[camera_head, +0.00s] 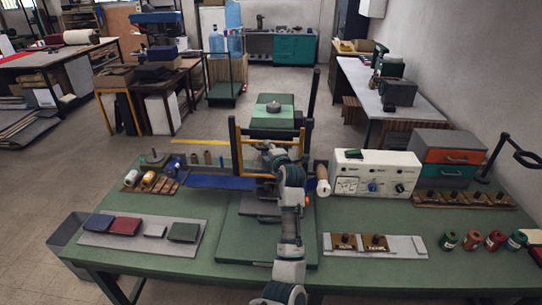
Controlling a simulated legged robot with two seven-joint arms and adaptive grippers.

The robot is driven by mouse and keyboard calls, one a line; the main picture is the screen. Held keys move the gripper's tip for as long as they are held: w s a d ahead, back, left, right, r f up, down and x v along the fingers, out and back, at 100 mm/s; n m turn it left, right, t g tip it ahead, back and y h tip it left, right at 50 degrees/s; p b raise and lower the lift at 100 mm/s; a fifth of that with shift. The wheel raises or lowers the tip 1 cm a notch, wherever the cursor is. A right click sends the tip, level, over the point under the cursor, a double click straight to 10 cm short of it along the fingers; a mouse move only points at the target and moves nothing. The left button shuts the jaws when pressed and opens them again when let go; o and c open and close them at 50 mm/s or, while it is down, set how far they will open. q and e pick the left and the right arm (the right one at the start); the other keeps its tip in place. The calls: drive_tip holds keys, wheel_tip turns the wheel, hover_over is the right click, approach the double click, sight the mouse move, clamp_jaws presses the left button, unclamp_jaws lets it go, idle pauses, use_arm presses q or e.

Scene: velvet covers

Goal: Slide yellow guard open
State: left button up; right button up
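The yellow guard (238,152) is an upright yellow frame on the black and green machine in the middle of the bench. Its left post and top bar show; my arm covers part of its right and lower side. One arm of mine, taken as the left, reaches up from the bottom middle. Its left gripper (266,149) is at the guard's opening, close to the right part of the frame. The fingers are small and mostly hidden by the wrist, so I cannot tell whether they touch the guard or are closed. My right gripper is not in view.
A white control box (375,174) stands right of the machine, with a wooden spool (323,181) between. A grey board (190,243) with cloth covers lies left. Several thread spools (472,241) stand front right. The green bench top (222,219) has free room near its front.

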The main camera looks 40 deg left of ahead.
use_arm(q)
drive_tip(key=v, duration=1)
drive_tip(key=shift+s, duration=0.25)
drive_tip(key=shift+a+f, duration=0.1)
drive_tip(key=shift+d, duration=0.2)
